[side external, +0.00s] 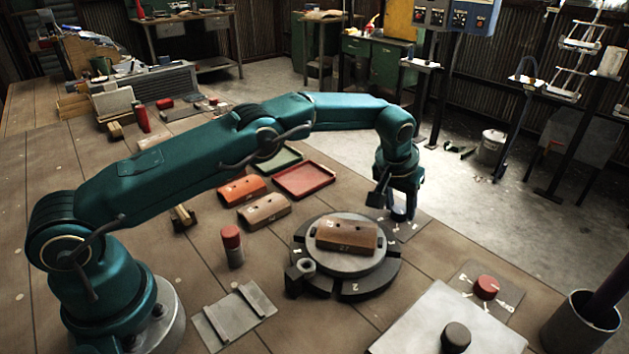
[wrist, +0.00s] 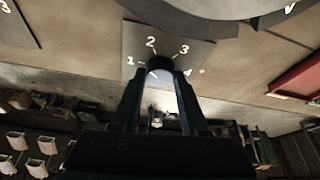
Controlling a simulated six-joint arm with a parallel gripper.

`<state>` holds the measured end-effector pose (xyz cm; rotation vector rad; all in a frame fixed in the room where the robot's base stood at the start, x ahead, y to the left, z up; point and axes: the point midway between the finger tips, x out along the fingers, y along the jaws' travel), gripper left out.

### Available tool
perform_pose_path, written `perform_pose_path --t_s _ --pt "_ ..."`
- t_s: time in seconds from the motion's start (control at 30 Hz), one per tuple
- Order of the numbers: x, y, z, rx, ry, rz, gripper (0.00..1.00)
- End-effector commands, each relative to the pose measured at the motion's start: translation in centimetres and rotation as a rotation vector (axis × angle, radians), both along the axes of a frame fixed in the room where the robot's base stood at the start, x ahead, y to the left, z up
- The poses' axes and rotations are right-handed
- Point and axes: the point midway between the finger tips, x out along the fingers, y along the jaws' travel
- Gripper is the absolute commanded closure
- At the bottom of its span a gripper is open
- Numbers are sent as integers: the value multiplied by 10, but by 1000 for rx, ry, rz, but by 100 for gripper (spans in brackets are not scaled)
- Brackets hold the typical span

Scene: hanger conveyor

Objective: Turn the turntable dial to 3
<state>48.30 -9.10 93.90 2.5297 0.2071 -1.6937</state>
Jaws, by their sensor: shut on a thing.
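The turntable dial is a dark knob (wrist: 160,64) on a grey plate (wrist: 195,50) marked 1, 2, 3 and 4. My gripper (wrist: 161,80) is shut on the knob, one finger on each side, pointing down at the plate. In the side external view my gripper (side external: 402,212) is low over the dial plate (side external: 416,224), behind and right of the turntable (side external: 345,278). The fingers hide much of the knob, and I cannot tell which number it points to. A brown block (side external: 347,238) marked 27 lies on the turntable's round top.
An orange block (side external: 243,189), a tan block (side external: 264,212) and a red tray (side external: 304,180) lie left of the turntable. A red-topped post (side external: 232,246) stands nearer. A red knob (side external: 487,287) on another plate and a grey box (side external: 430,325) are at front right.

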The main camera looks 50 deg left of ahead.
Motion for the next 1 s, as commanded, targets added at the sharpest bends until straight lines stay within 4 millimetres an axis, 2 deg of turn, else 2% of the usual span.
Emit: perform_pose_path --t_s 0.23,0.7,1.0 --pt "1 2 1 -1 -3 -115 100" --pt "2 5 0 -2 -6 -531 100" --pt "3 5 1 2 -9 -712 100"
